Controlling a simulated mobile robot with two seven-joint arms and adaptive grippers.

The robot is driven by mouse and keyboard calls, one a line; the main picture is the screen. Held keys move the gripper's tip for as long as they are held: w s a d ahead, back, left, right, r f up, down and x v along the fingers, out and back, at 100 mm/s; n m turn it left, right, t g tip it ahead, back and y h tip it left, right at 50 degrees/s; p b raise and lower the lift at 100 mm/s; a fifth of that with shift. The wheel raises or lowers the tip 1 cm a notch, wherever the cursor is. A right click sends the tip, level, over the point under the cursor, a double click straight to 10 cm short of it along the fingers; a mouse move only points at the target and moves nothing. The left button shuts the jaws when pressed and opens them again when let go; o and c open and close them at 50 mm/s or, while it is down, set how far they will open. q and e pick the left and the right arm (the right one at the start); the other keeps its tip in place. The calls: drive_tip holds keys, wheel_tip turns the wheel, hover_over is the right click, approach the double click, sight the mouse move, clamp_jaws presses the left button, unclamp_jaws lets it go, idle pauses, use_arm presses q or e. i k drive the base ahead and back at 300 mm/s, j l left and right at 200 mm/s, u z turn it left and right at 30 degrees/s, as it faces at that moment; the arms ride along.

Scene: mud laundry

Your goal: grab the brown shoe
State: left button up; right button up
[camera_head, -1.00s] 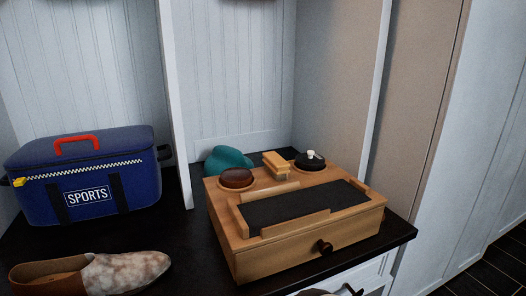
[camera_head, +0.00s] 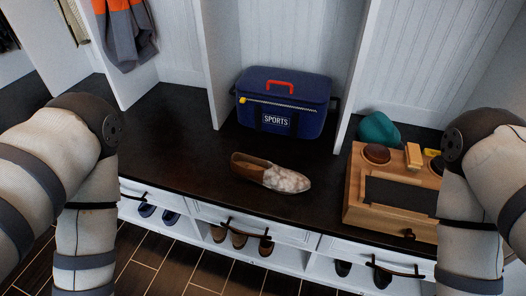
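The brown shoe (camera_head: 270,173) lies on the dark bench top (camera_head: 165,125), in front of the blue sports bag. It has a brown heel part at the left and a mottled white-and-brown toe pointing right. Nothing touches it. My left arm comes in at the left and my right arm at the right, both bent downward. Neither gripper is in the picture; both are below or outside the frame.
A blue sports bag (camera_head: 285,101) stands behind the shoe. A wooden shoe-care box (camera_head: 352,209) and a teal item (camera_head: 379,129) are at the right. Drawers (camera_head: 262,230) and several shoes on a lower shelf are below. The bench left of the shoe is clear.

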sight(244, 167)
drive_tip(key=i+j+z, duration=0.25)
drive_tip(key=j+z, duration=0.25)
drive_tip(key=j, duration=0.7)
drive_tip(key=j+z, duration=0.5)
drive_tip(key=j, duration=0.75)
drive_tip(key=i+l, duration=0.1)
drive_tip(key=l, duration=0.45)
drive_tip(key=i+z, duration=0.05)
